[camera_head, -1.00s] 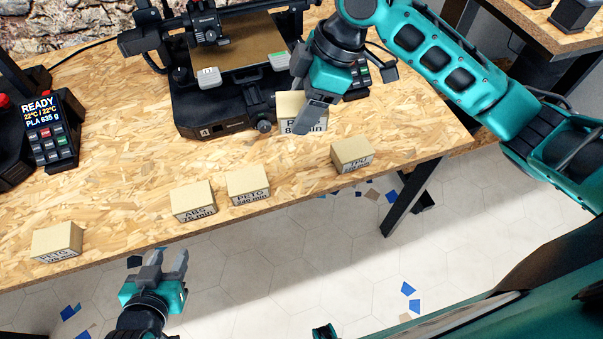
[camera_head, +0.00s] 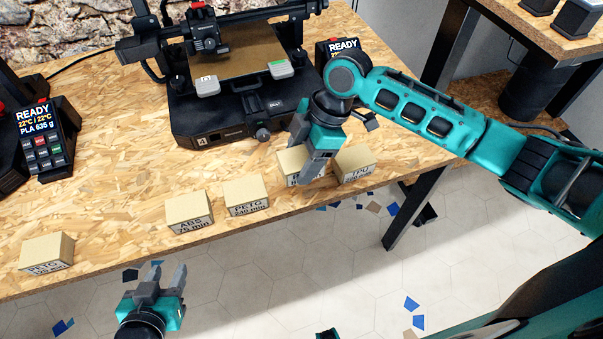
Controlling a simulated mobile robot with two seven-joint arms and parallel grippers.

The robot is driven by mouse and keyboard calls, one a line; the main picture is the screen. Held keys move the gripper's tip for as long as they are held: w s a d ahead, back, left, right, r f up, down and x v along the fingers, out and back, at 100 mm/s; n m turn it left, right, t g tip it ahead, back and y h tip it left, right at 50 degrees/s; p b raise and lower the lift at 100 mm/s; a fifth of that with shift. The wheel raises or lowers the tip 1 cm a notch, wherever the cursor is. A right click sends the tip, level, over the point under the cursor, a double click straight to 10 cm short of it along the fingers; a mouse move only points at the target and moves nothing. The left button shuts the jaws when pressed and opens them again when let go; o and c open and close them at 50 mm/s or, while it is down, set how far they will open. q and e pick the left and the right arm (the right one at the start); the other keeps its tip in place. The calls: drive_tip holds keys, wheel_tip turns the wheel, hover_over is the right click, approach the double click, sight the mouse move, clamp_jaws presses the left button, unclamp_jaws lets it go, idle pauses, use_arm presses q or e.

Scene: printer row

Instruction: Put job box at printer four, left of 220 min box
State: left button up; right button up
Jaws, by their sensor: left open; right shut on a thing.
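My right gripper (camera_head: 315,170) is shut on a tan job box (camera_head: 291,162) whose label is partly hidden by the fingers. The box is at the front of the wooden table, between the PETG 240 min box (camera_head: 246,193) and the TPU box (camera_head: 355,162). It is close to the left side of the TPU box, whose minutes are too small to read surely. I cannot tell whether the held box touches the table. My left gripper (camera_head: 165,277) is open and empty, in front of the table's front edge.
An ABS box (camera_head: 188,212) and another PETG box (camera_head: 47,252) stand along the front edge of the table (camera_head: 115,180). A black printer (camera_head: 215,125) stands behind the held box. Display units (camera_head: 42,140) stand at the left and behind my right gripper (camera_head: 341,47).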

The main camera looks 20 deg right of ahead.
wheel_tip(320, 180, down, 5)
drive_tip(key=shift+f+b, duration=0.1)
drive_tip(key=shift+b, duration=0.25)
drive_tip(key=o, duration=1.1)
drive_tip(key=shift+o, duration=0.2)
drive_tip(key=p+v, duration=0.1)
drive_tip(key=v, duration=1.1)
drive_tip(key=shift+p, duration=0.3)
